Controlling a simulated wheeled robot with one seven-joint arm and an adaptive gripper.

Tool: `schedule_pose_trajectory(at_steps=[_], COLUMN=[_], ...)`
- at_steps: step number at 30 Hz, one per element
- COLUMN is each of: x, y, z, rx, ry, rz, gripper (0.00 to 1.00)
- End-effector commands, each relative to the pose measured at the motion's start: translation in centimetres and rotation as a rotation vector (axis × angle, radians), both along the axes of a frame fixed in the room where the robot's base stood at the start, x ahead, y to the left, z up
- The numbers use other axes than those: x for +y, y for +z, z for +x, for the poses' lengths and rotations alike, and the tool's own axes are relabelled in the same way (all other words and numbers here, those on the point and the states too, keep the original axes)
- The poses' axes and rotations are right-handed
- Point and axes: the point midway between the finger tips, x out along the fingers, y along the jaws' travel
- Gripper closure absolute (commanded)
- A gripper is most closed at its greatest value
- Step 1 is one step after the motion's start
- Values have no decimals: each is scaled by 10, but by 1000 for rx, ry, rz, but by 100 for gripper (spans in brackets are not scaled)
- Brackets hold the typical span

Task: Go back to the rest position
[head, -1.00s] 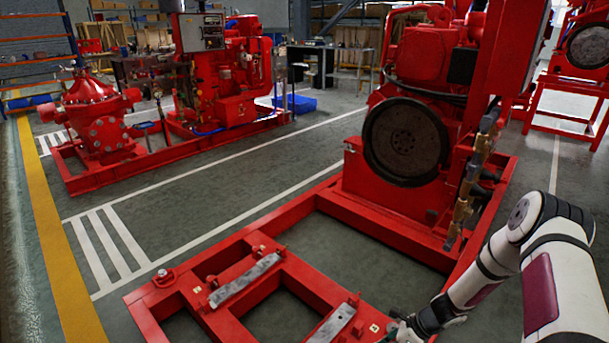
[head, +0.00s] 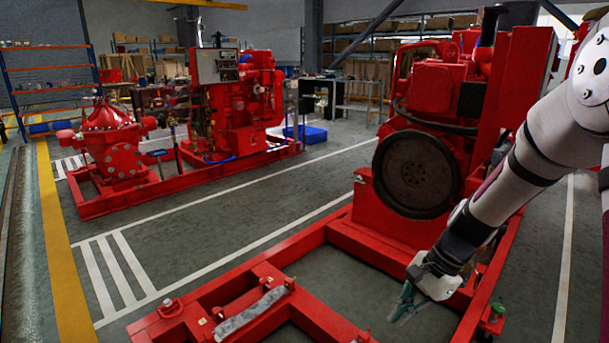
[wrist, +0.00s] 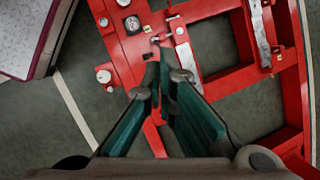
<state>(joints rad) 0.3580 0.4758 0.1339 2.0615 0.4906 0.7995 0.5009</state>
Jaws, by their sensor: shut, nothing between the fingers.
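My gripper (head: 404,302) is at the lower right of the head view, above the open front bay of the red pumpset frame (head: 345,238). My white and black arm reaches down to it from the right. In the wrist view the two green fingers of my gripper (wrist: 160,75) point forward with their tips close together. The fingers are shut and hold nothing. Beyond them lie red frame beams (wrist: 225,80) with grey metal strips.
The red diesel engine (head: 430,90) with its dark flywheel (head: 414,174) stands on the frame behind my gripper. A second red pumpset (head: 235,105) stands at the back left. Striped grey floor between them is clear. A pale plate (wrist: 22,35) is at the wrist view's upper left.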

Motion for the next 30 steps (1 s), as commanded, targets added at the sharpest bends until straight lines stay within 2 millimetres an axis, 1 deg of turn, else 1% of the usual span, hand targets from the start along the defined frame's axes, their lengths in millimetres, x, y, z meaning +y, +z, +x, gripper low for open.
schedule_pose_trajectory(at_steps=[1, 6, 11, 15, 21, 25, 30], x=[4, 13, 21, 25, 29, 29, 26], y=[17, 60, 96, 122, 152, 167, 180], z=[-7, -37, -70, -101, -148, -180, -222], rx=[-22, -72, -113, -148, -190, -217, -247], ry=[45, 196, 331, 446, 601, 699, 819], rz=[-16, -60, -104, -144, -202, -240, -289], gripper=[100, 100, 100, 100, 100, 100, 100])
